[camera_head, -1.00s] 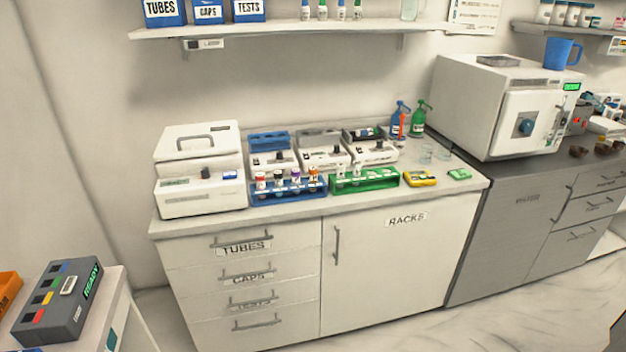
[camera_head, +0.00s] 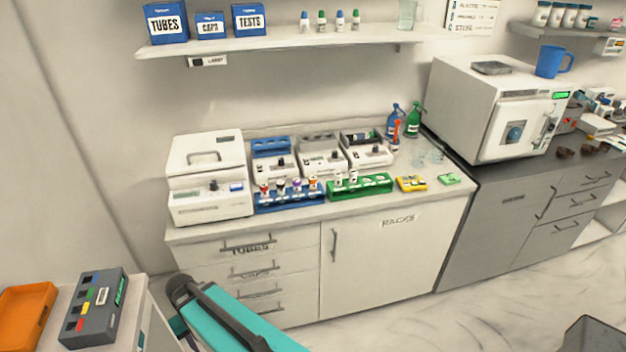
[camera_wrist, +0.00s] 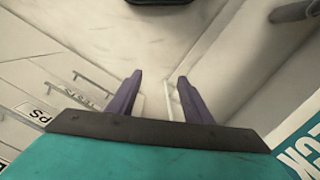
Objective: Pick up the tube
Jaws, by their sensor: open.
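Several capped tubes (camera_head: 297,185) stand upright in a blue rack (camera_head: 290,201) on the white counter. A couple of white-capped tubes (camera_head: 353,177) stand in the green rack (camera_head: 361,187) to its right. Which tube is meant, I cannot tell. My gripper (camera_wrist: 157,95) is open in the wrist view, with two purple fingers apart and nothing between them. It hangs in front of the drawers, away from the racks. My teal arm (camera_head: 235,325) shows at the bottom of the head view; the fingers are not clear there.
A white lidded machine (camera_head: 207,180) stands left of the racks. Several small white devices (camera_head: 321,163) stand behind them. Yellow (camera_head: 410,184) and green (camera_head: 449,178) items lie to the right. A dark block (camera_head: 95,308) and orange tray (camera_head: 26,312) sit lower left.

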